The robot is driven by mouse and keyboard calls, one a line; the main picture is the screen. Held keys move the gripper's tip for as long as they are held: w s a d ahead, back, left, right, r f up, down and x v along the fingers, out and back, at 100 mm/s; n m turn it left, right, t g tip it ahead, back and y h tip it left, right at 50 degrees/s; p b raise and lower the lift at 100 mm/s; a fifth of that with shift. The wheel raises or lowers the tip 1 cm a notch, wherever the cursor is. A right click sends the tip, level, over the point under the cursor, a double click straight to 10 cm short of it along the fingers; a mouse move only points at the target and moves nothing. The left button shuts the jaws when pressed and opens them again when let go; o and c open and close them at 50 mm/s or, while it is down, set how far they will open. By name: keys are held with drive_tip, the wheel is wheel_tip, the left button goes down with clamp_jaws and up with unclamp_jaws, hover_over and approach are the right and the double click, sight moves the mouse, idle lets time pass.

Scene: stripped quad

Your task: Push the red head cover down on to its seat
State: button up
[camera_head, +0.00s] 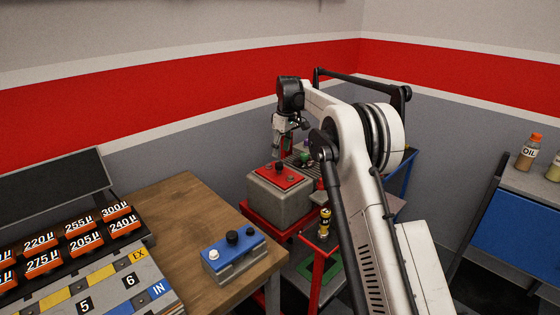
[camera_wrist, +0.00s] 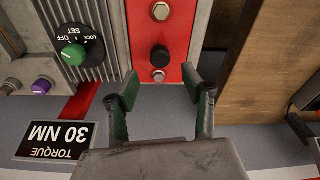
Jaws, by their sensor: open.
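The red head cover (camera_head: 284,178) lies on top of a grey engine block (camera_head: 282,203) in the head view. It has a black knob. In the wrist view the cover (camera_wrist: 175,30) is a red strip with the black knob (camera_wrist: 160,58) in its middle and a bolt head at either side of it. My gripper (camera_head: 287,149) hangs above the block in the head view. In the wrist view my gripper (camera_wrist: 161,82) is open and empty, its green-padded fingers spread around the near end of the cover. I cannot tell the gap under the cover.
A torque sign (camera_wrist: 57,140) and a green dial knob (camera_wrist: 73,54) are left of the cover in the wrist view. A wooden bench (camera_head: 182,220) carries a blue cover (camera_head: 232,249) with black knobs. A yellow-black object (camera_head: 324,222) stands right of the block.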

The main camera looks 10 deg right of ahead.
sight(282, 165)
drive_tip(key=shift+s+d+r, duration=0.15)
drive_tip(key=shift+r, duration=1.65)
drive_tip(key=s+r+m+t, duration=0.2)
drive_tip(key=s+r, duration=0.5)
drive_tip(key=s, duration=0.6)
drive_tip(key=s+r+m+t, duration=0.1)
drive_tip(key=s+r+m, duration=0.1)
drive_tip(key=s+r, duration=0.85)
drive_tip(key=s+f+m+t, duration=0.1)
drive_tip(key=s+f, duration=0.4)
drive_tip(key=s, duration=0.5)
drive_tip(key=s+f+m+t+b, duration=0.1)
drive_tip(key=s+f, duration=0.4)
drive_tip(key=s, duration=0.6)
drive_tip(key=s+a+f+m+t+h, duration=0.1)
drive_tip(key=s+f+m, duration=0.1)
drive_tip(key=s+f, duration=0.4)
drive_tip(key=s, duration=0.5)
drive_tip(key=shift+s+m, duration=0.15)
drive_tip(key=shift+m, duration=0.15)
